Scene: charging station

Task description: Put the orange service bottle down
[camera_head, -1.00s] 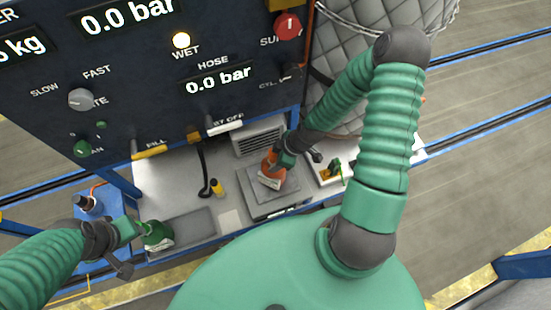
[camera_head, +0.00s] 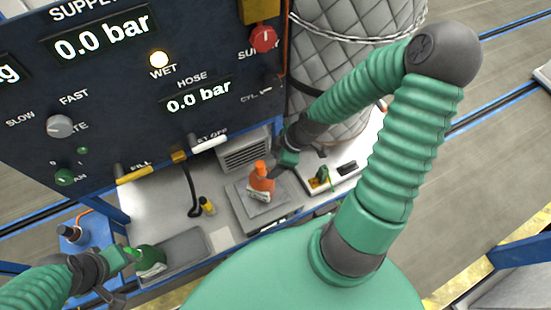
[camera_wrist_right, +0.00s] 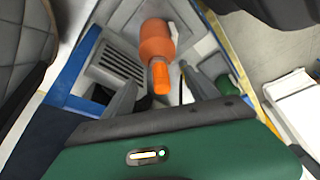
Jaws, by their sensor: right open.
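The orange service bottle (camera_head: 262,180) stands upright on the grey plate (camera_head: 243,212) of a scale-like unit on the bench. My right gripper (camera_head: 278,168) is just right of it in the head view. In the right wrist view the bottle (camera_wrist_right: 156,42) lies ahead, its bright orange top pointing toward the space between the spread fingers (camera_wrist_right: 162,92). That gripper is open and does not grip the bottle.
A dark control panel (camera_head: 130,100) rises behind the bench. A black hose with a yellow end (camera_head: 207,205) lies left of the plate. A white tray (camera_head: 347,176) with small items is at the right, beside a quilted tank (camera_head: 335,70). A blue container (camera_head: 78,238) stands far left.

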